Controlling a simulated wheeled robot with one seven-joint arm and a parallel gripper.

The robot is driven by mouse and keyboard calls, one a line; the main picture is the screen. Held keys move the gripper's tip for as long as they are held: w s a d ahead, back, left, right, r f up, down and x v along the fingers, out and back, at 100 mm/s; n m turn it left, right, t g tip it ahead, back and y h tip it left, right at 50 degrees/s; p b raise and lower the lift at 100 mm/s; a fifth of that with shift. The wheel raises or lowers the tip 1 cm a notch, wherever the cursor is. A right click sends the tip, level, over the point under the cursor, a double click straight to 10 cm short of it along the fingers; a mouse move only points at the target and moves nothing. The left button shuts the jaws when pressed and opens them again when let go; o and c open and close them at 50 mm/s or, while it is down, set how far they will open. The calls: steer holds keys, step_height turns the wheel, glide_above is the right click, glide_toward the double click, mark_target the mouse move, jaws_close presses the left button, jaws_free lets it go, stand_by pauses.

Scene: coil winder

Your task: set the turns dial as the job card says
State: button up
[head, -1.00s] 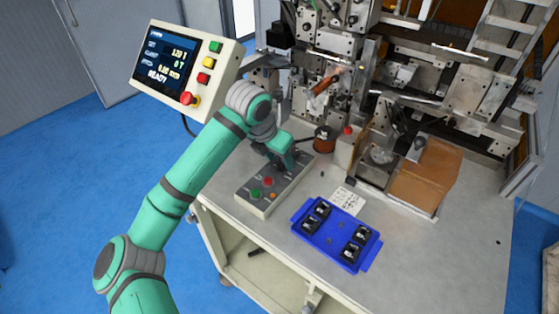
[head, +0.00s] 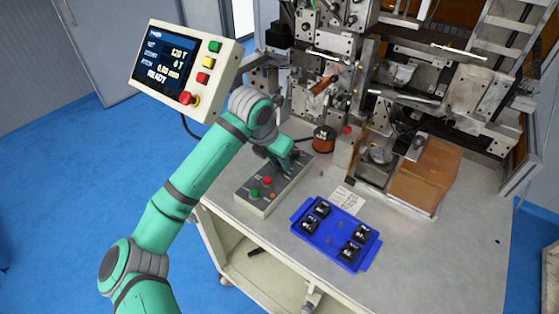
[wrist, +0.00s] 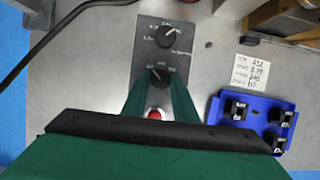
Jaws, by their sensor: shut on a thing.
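A grey control box (head: 262,190) on the bench carries the dials. In the wrist view a black dial (wrist: 157,76) sits between the tips of my gripper (wrist: 157,84), which is shut on it. A second dial (wrist: 169,35) stands free above it. The dial labels are too small to read surely. In the head view my gripper (head: 290,162) hides the dials. The white job card (head: 347,199) lies flat beside the box; it also shows in the wrist view (wrist: 251,70), its writing too blurred to read surely. The screen (head: 168,57) shows about 120 T, and READY.
A blue tray (head: 334,240) with several black parts lies right of the box. Green (head: 254,194) and red (head: 267,181) buttons sit on the box's near end. A copper spool (head: 324,140) and the winder stand behind. Bare bench lies to the right.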

steer(key=m, duration=0.2)
steer(key=m+g+h, duration=0.1)
steer(key=shift+w+a+m, duration=0.15)
steer(key=shift+a+m, duration=0.05)
steer(key=shift+m, duration=0.2)
steer(key=m+g, duration=0.1)
steer(key=m, duration=0.3)
steer(key=shift+w+m+g+h, duration=0.2)
steer(key=shift+m+g+h, duration=0.2)
stand_by(0.3)
steer(key=o, duration=1.1)
steer(key=shift+c, duration=0.2)
steer(key=v, duration=1)
steer(key=shift+a+r, duration=0.25)
steer(key=shift+r, duration=0.1)
